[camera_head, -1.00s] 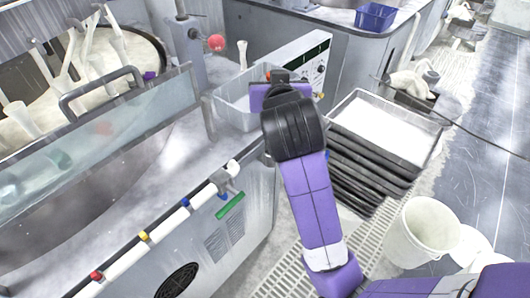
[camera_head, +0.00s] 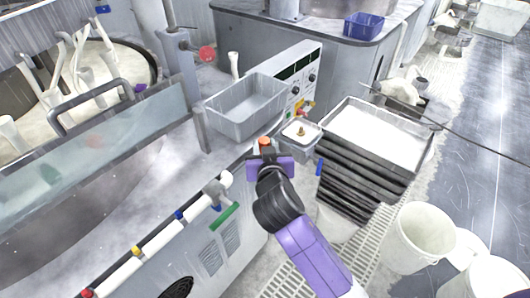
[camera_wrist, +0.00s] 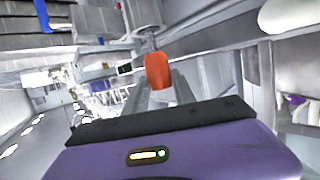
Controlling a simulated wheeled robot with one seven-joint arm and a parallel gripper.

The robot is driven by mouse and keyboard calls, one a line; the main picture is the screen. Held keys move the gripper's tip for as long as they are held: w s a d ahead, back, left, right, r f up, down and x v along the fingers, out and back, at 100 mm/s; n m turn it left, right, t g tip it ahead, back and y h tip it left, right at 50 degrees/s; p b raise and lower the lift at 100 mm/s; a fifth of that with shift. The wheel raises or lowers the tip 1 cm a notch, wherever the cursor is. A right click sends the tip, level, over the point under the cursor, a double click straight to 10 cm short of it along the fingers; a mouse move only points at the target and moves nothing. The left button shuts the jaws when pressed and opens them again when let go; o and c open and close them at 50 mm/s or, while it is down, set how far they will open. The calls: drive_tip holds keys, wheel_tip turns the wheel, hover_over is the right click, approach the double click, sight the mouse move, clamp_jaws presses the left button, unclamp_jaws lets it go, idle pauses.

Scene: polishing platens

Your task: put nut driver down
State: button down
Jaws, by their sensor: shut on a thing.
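The nut driver has an orange handle (camera_head: 265,141), which sticks up at the end of my gripper (camera_head: 266,154) in the head view. In the wrist view the orange handle (camera_wrist: 158,70) stands between the fingers of my gripper (camera_wrist: 160,94), with a thin shaft beyond it. The gripper is shut on it. In the head view the gripper is at the near edge of the machine's counter (camera_head: 205,160), just below the grey bin. Most of the tool's lower part is hidden, and I cannot tell whether it touches the counter.
An empty grey bin (camera_head: 247,107) stands on the counter beside a control panel (camera_head: 299,75). A small pale container (camera_head: 301,134) is right of my gripper. A stack of dark trays (camera_head: 356,178) and a white bucket (camera_head: 418,236) stand at the right. A glass guard (camera_head: 95,140) is at left.

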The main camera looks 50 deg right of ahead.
drive_tip(key=shift+f, duration=1.15)
drive_tip(key=shift+f, duration=0.2)
drive_tip(key=c, duration=1.3)
unclamp_jaws()
drive_tip(key=shift+r, duration=0.15)
drive_tip(key=shift+a+r, duration=0.1)
drive_tip(key=shift+r, duration=0.05)
drive_tip(key=b+v, duration=0.2)
drive_tip(key=v, duration=1)
